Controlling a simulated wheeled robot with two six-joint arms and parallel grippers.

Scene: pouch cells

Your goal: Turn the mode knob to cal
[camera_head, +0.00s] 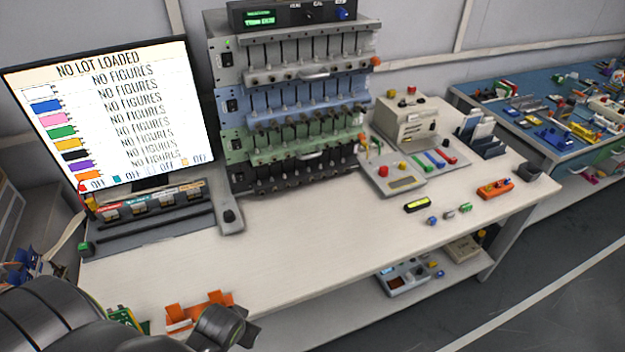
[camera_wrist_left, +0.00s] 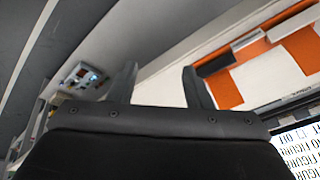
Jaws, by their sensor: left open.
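A black instrument (camera_head: 290,12) with a lit green display sits on top of the cell rack. Its face carries a dark knob (camera_head: 310,15) and a blue knob (camera_head: 342,14) with small white lettering that I cannot read surely. A grey box with a black knob (camera_head: 229,215) stands at the rack's foot. I cannot tell which is the mode knob. My left gripper (camera_head: 228,328) is low at the bench's front edge, far from these knobs. In the left wrist view its two fingers (camera_wrist_left: 160,86) are apart with nothing between them. My right gripper is not in view.
A large screen (camera_head: 110,115) stands left of the multi-tier rack (camera_head: 295,110). An orange holder (camera_head: 190,312) is beside my left gripper. A grey tester (camera_head: 383,180) and an orange block (camera_head: 496,189) lie right. The bench's middle (camera_head: 320,235) is clear.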

